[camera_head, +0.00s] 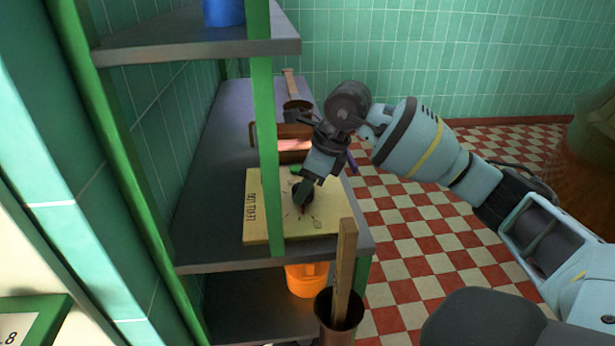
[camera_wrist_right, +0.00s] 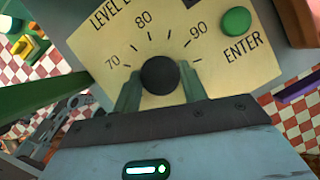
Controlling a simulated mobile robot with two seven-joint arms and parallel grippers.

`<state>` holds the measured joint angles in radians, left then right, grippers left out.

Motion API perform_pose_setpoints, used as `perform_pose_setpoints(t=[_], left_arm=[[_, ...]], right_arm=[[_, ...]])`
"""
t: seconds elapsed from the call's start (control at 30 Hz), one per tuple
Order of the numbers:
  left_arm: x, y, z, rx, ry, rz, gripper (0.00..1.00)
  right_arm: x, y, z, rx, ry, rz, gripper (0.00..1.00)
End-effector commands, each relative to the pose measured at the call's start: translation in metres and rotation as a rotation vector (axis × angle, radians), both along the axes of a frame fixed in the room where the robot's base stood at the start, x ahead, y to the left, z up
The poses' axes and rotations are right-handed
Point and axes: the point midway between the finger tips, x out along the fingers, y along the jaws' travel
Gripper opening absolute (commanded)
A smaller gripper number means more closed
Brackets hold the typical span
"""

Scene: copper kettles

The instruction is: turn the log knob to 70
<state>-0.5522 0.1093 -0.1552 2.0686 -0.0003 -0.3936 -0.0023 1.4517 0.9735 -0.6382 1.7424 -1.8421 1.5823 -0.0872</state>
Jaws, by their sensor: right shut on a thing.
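The log knob (camera_wrist_right: 160,75) is a round black knob on a cream panel (camera_wrist_right: 90,40), with dial marks and the numbers 70, 80 and 90 around it. No pointer mark on the knob can be made out. My right gripper (camera_wrist_right: 160,85) has one finger on each side of the knob and is shut on it. In the head view the panel (camera_head: 255,225) lies on a grey shelf, and my right gripper (camera_head: 303,192) reaches down onto it, hiding the knob. A green ENTER button (camera_wrist_right: 236,20) sits on the panel. My left gripper is not in view.
A green shelf post (camera_head: 264,130) stands in front of the panel, left of my right gripper. A brown box (camera_head: 292,156) lies behind the panel.

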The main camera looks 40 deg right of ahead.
Motion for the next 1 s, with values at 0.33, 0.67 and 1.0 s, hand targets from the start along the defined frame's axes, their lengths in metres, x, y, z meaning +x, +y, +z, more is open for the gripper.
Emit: perform_pose_setpoints(t=[0.33,0.67,1.0], left_arm=[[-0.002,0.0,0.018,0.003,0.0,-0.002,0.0],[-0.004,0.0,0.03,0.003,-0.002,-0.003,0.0],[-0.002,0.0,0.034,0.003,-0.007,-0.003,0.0]], right_arm=[[-0.001,0.002,0.004,-0.001,-0.003,-0.318,0.19],[-0.001,0.003,0.003,0.0,-0.002,-0.547,0.19],[-0.001,0.004,0.001,0.0,-0.002,-0.65,0.19]])
